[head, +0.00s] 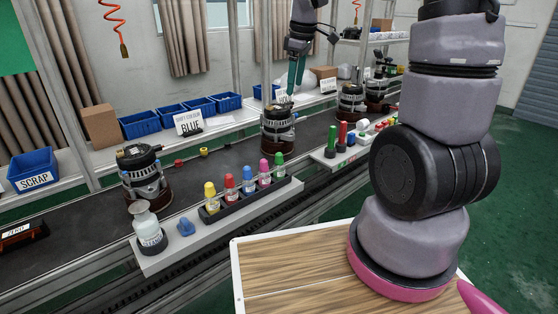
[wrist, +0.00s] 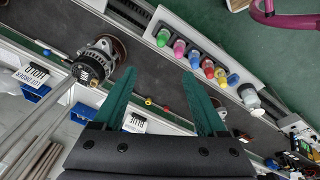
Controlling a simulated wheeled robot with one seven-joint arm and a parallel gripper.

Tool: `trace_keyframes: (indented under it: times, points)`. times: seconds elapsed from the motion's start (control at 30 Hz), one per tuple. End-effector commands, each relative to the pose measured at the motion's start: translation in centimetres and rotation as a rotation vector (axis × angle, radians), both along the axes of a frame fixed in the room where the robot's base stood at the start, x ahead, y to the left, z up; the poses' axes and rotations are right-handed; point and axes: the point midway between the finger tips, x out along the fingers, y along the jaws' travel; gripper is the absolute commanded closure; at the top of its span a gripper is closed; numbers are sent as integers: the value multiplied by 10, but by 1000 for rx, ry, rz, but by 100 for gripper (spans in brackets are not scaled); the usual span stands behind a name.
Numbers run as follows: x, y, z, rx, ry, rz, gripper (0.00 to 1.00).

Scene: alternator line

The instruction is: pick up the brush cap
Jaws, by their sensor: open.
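No part is plainly marked as the brush cap. Small loose cap-like pieces lie on the dark conveyor: a red one (head: 179,162) and a yellow one (head: 204,151). The yellow one also shows in the wrist view (wrist: 148,101), with the red one (wrist: 167,109) beside it, both between my fingers in the picture but farther off. A small blue piece (head: 186,227) sits on the pale ledge by a white bottle (head: 147,227). My gripper (head: 292,82) hangs above the line near the middle alternator (head: 277,122). Its teal fingers are spread, with nothing between the tips (wrist: 160,74).
A black rack holds several coloured bottles (head: 248,181) on the near ledge. Another alternator (head: 142,172) stands at left. Blue bins (head: 139,124) and a sign reading BLUE (head: 189,122) line the back shelf. The belt between the alternators is mostly clear.

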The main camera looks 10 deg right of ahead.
Motion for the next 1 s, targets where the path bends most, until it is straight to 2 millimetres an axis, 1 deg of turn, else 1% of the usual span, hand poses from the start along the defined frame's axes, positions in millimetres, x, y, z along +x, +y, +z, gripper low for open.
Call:
trace_keyframes:
  times: [0.03,0.07,0.1,0.17,0.2,0.3,0.4,0.53,0.8,1.0]
  points:
    - [13,4,-23,-25,32,90,26]
    - [20,7,-35,-38,46,147,26]
    - [29,10,-51,-56,65,223,26]
    - [40,14,-76,-78,92,335,26]
    - [47,16,-92,-88,109,403,26]
    - [58,22,-126,-109,143,550,26]
    - [64,27,-149,-120,163,650,26]
    - [68,29,-166,-124,176,713,26]
    - [67,29,-207,-124,180,721,26]
    - [67,30,-222,-125,178,720,26]
